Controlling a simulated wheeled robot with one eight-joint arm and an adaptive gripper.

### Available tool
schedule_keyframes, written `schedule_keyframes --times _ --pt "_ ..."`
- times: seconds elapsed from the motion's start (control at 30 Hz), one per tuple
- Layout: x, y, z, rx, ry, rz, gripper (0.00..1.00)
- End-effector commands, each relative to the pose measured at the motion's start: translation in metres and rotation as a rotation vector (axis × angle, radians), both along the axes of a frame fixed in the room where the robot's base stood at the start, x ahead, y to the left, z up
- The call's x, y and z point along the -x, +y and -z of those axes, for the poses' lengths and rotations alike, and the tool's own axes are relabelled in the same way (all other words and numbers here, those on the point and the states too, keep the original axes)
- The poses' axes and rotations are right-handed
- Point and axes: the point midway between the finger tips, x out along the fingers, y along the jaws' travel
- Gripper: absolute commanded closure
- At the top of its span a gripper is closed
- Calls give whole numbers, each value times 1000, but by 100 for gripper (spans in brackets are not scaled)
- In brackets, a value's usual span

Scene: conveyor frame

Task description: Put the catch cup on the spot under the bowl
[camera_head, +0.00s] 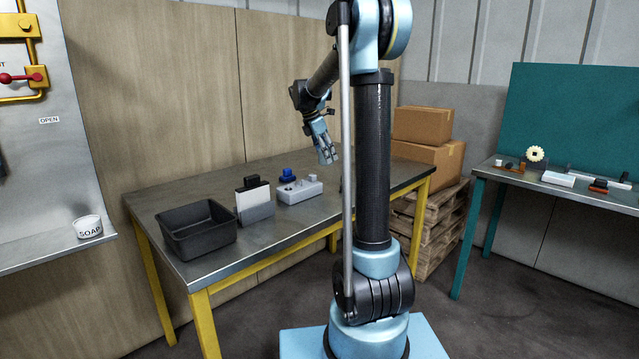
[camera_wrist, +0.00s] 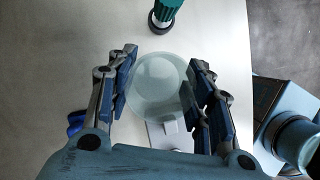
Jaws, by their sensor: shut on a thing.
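My gripper (camera_wrist: 162,92) is shut around a pale, see-through round cup (camera_wrist: 158,88), taken as the catch cup. One finger is on each side of the cup. In the head view my gripper (camera_head: 327,155) is above the right part of the steel-topped table, and the cup cannot be made out there. A light grey block (camera_head: 300,191) with round openings and a blue part (camera_head: 287,174) stands on the table. A pale block (camera_wrist: 171,138) shows partly behind the cup in the wrist view. I cannot make out the bowl or the spot under it.
A black bin (camera_head: 195,236) and a grey holder with a white panel (camera_head: 254,205) stand left on the yellow-legged table (camera_head: 160,199). A teal, dark-ended thing (camera_wrist: 164,14) is beyond the cup. Cardboard boxes (camera_head: 424,125) are behind my arm. A soap tub (camera_head: 88,227) is far left.

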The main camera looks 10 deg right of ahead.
Motion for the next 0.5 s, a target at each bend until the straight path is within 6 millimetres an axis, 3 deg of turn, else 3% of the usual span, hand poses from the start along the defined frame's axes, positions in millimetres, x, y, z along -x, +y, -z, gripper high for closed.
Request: schedule_keyframes --times 0.2,0.5 --pt "0 7 35 0 0 -8 73" --pt "0 9 57 0 0 -10 73"
